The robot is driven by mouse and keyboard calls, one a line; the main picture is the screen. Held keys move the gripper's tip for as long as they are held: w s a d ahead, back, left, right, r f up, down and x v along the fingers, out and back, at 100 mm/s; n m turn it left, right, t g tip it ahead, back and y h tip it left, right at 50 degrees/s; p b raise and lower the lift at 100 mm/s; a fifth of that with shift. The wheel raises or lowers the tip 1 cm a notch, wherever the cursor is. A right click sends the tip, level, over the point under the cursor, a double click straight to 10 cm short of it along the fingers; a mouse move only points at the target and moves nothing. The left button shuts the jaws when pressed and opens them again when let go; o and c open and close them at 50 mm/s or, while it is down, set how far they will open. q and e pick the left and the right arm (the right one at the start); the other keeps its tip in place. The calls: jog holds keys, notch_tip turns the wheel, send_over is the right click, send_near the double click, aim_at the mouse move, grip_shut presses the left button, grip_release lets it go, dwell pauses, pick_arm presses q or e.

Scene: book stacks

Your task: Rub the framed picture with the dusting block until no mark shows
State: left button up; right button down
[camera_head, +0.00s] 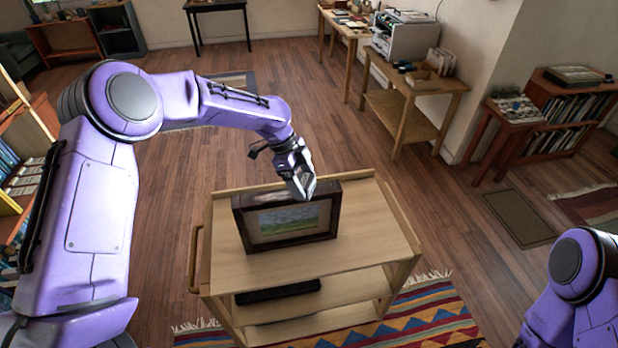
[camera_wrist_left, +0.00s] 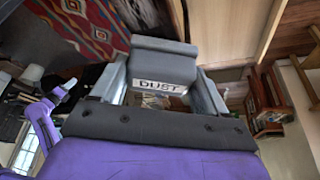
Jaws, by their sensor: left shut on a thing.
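The framed picture (camera_head: 288,219), a green and blue landscape in a thick dark frame, stands upright on the top of a wooden cart (camera_head: 365,245). A pale streak shows along the left part of the frame's top. My left gripper (camera_head: 302,184) is at the frame's top edge, right of the streak. In the left wrist view it is shut on the grey dusting block (camera_wrist_left: 163,66), which bears a "DUST" label. I cannot tell whether the block touches the frame. My right arm shows at the lower right, but its gripper is out of view.
The cart top is clear in front and to the right of the picture. A dark flat object (camera_head: 278,292) lies on its lower shelf. A striped rug (camera_head: 430,315) lies under the cart's front. A wooden stand with a printer (camera_head: 404,38) is at the back right.

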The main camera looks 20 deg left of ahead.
pick_arm(q)
jog(key=shift+s+a+f, duration=0.1)
jog(key=shift+s+a, duration=0.35)
jog(key=shift+a, duration=0.2)
jog(key=shift+s+a, duration=0.4)
jog(key=shift+a, duration=0.25)
jog(key=shift+s+a, duration=0.85)
jog(key=shift+a, duration=0.55)
jog(key=shift+s+a, duration=0.9)
jog(key=shift+a, duration=0.45)
jog(key=shift+s+a, duration=0.85)
jog(key=shift+a, duration=0.55)
notch_tip(320, 180, up, 6)
jog(key=shift+w, duration=0.1)
jog(key=shift+r, duration=1.5)
